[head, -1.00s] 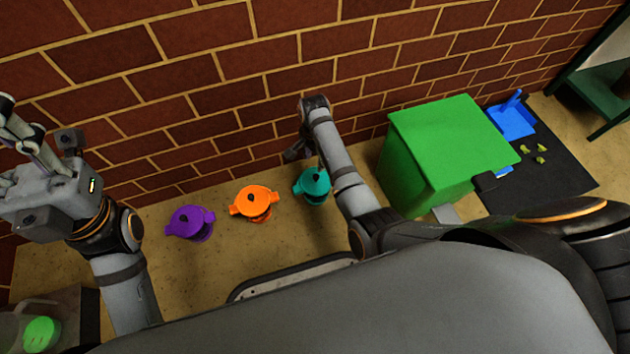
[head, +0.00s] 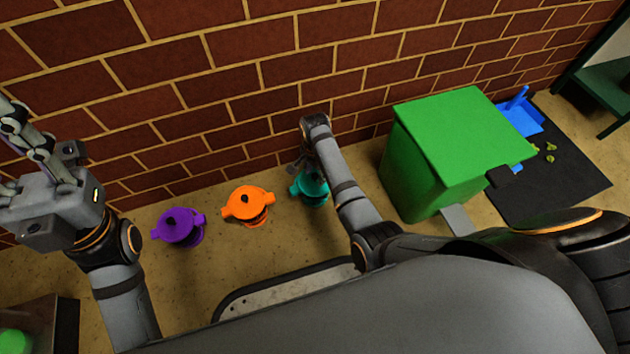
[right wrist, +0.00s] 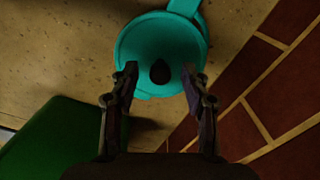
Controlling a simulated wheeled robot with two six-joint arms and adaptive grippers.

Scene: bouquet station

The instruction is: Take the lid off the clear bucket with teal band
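The bucket with the teal band (head: 313,200) stands on the floor near the brick wall. Its teal lid (right wrist: 135,45) is on, with a dark knob (right wrist: 160,73) at its centre. My right gripper (head: 299,166) is just above this lid. In the right wrist view its two fingers are apart, one on each side of the knob, with gaps visible; whether they are level with it is unclear. In the head view the right arm partly hides the bucket. My left gripper (head: 8,150) is raised at the far left, fingers spread and empty, tips partly out of frame.
An orange-lidded bucket (head: 248,204) and a purple-lidded bucket (head: 180,228) stand to the left. A green bin (head: 455,130) stands to the right, beside a black mat (head: 560,195) with a blue dustpan (head: 520,116). The brick wall (head: 200,90) rises close behind.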

